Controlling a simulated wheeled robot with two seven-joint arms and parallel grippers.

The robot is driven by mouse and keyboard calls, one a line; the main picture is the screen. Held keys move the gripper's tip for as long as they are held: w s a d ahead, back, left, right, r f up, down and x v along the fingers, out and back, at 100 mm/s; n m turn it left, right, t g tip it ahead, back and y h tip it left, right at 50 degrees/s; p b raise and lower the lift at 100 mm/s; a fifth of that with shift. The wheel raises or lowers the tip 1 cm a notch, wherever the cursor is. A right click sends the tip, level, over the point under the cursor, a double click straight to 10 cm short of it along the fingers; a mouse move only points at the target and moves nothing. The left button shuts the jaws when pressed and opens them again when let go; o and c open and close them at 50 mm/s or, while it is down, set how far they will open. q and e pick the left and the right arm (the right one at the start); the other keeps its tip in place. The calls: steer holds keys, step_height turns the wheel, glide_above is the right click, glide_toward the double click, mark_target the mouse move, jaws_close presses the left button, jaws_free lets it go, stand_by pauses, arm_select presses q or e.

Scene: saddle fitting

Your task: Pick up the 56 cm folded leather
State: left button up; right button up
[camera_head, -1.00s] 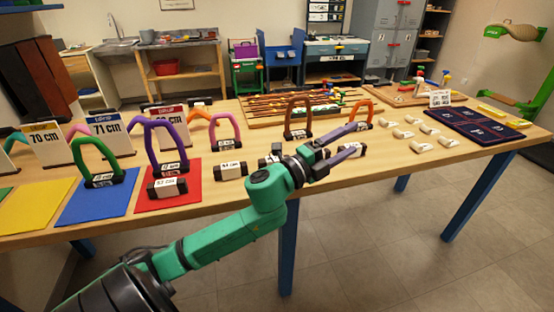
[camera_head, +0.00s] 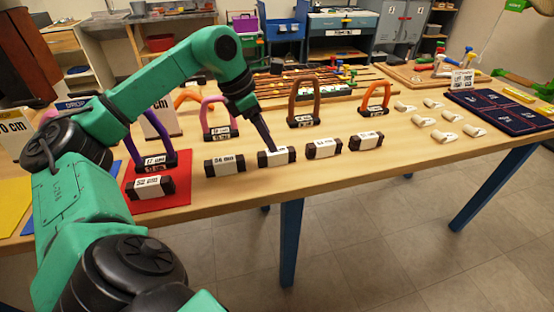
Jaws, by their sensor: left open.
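Several dark rolls with white size labels lie in a row along the front of the wooden table; they look like the folded leathers. One roll (camera_head: 224,165) has a label that may read 54 or 56. My left gripper (camera_head: 269,146) points down at the roll to its right (camera_head: 280,157), with its fingers over that roll's label, hiding part of it. The gripper is open; I cannot tell whether it touches the roll. Two more rolls (camera_head: 323,149) and (camera_head: 366,141) lie further right, labels too small to read surely. My right gripper is not in view.
A roll labelled 52 (camera_head: 151,188) lies on a red mat (camera_head: 179,196). Coloured arches, purple (camera_head: 167,144), pink (camera_head: 219,118), brown (camera_head: 304,103) and orange (camera_head: 375,98), stand behind the rolls. Small beige pieces (camera_head: 444,136) and a dark blue tray (camera_head: 503,112) are at right.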

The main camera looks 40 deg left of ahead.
mark_target(277, 156)
arm_select(q)
steer(key=x, duration=0.6)
steer(key=shift+w+f, duration=0.2)
steer(key=shift+w, duration=0.1)
jaws_close()
steer(key=shift+r, duration=0.1)
